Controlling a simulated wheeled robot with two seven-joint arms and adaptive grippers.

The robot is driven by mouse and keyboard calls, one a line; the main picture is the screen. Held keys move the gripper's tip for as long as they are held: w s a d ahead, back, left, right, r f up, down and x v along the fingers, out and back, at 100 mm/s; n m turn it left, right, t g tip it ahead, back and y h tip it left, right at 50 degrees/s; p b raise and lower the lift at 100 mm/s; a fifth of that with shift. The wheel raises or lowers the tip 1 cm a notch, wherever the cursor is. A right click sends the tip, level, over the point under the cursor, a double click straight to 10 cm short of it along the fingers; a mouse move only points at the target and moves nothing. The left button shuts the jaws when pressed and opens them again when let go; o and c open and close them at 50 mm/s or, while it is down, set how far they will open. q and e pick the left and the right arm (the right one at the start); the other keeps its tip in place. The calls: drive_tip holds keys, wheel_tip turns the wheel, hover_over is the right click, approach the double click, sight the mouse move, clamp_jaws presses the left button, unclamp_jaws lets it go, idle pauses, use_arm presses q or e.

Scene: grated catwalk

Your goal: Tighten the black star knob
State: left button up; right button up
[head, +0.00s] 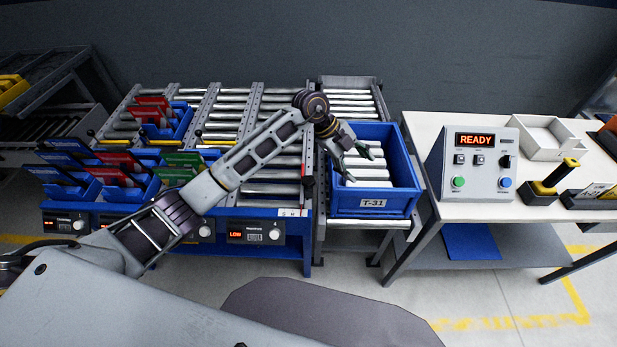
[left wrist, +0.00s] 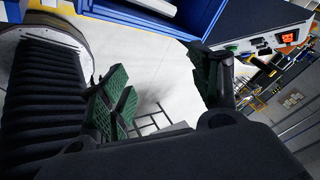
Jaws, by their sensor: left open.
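I cannot make out a black star knob for certain. A small dark knob (head: 506,161) is on the upper right face of the grey control box (head: 474,191); its shape is too small to tell. My left gripper (head: 360,165) is open and empty, over the blue T-31 bin (head: 373,202), well to the left of the control box. In the left wrist view its green-padded fingers (left wrist: 168,95) stand apart with only floor between them. The box's lit display (left wrist: 290,37) shows at the upper right there. My right gripper is not in view.
The control box reads READY and stands on a white table (head: 425,130) with a white tray (head: 545,138) and a yellow-handled black tool (head: 552,181). Roller racks (head: 235,110) with coloured folders in blue holders stand left. The bin's walls surround the space below my gripper.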

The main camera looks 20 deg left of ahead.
use_arm(q)
drive_tip(key=w+a+f+n+y, duration=0.15)
drive_tip(key=a+y, duration=0.25)
drive_tip(key=a, duration=0.4)
drive_tip(key=r+n+y, duration=0.1)
drive_tip(key=n+y, duration=0.1)
drive_tip(key=y, duration=0.1)
hover_over(309, 180)
drive_tip(key=shift+a+r+g, duration=0.15)
drive_tip(key=shift+r+g, duration=0.05)
drive_tip(key=shift+g, duration=0.2)
drive_tip(key=shift+f+p, duration=1.15)
drive_tip(key=shift+f, duration=5.75)
drive_tip(key=c, duration=1.1)
drive_tip(key=shift+o, duration=0.2)
